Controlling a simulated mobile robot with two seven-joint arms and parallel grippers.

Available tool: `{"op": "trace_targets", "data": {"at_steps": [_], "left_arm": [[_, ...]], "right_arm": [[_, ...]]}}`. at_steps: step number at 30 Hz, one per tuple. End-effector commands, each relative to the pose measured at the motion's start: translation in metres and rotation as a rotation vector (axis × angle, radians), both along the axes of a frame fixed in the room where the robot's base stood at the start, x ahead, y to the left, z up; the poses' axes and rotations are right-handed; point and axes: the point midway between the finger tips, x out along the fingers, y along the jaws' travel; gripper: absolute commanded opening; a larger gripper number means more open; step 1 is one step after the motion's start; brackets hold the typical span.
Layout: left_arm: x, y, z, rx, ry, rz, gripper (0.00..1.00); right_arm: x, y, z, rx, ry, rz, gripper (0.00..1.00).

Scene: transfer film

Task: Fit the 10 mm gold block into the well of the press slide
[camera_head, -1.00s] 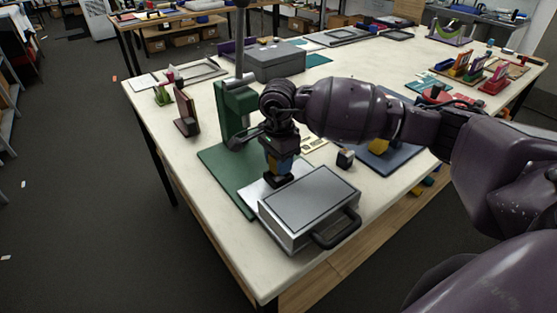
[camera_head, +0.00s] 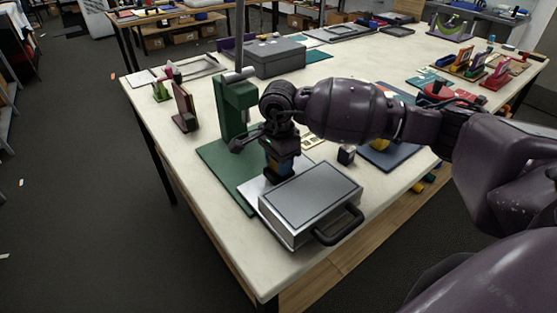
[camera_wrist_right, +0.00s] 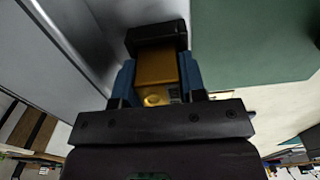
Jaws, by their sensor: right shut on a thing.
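My right gripper (camera_head: 281,168) is shut on the gold block (camera_wrist_right: 156,72), which sits between its blue fingers in the right wrist view. In the head view the gripper points down over the pale metal slide plate (camera_head: 257,190) of the green press (camera_head: 232,105). A black square piece (camera_wrist_right: 156,36) is at the far end of the block in the wrist view. I cannot tell whether the block is inside it. The well opening is hidden by the block and gripper. My left gripper is not in view.
A silver case (camera_head: 312,198) with a black handle stands close beside the gripper. A small dark cube (camera_head: 346,154) and a blue tray (camera_head: 385,153) lie to the right. A grey box (camera_head: 275,58) stands behind the press. The table's front left is clear.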

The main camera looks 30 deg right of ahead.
Motion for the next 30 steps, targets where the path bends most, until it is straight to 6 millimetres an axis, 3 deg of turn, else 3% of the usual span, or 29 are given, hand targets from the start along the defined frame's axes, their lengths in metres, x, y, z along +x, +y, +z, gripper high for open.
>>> {"op": "trace_targets", "data": {"at_steps": [4,5,10,21,30], "left_arm": [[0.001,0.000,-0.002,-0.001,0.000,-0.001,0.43],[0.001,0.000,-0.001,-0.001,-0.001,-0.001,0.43],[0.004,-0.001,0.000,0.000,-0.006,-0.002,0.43],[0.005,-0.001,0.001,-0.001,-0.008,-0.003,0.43],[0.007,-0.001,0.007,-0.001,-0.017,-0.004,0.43]], "right_arm": [[0.000,0.000,-0.003,0.000,-0.001,0.000,0.00],[0.000,0.000,-0.002,0.000,-0.002,0.000,0.43],[0.000,0.000,-0.002,0.000,-0.002,0.000,0.68],[0.000,0.000,-0.002,0.000,0.000,0.000,0.68],[0.001,0.000,0.048,0.000,-0.006,0.000,0.68]]}}
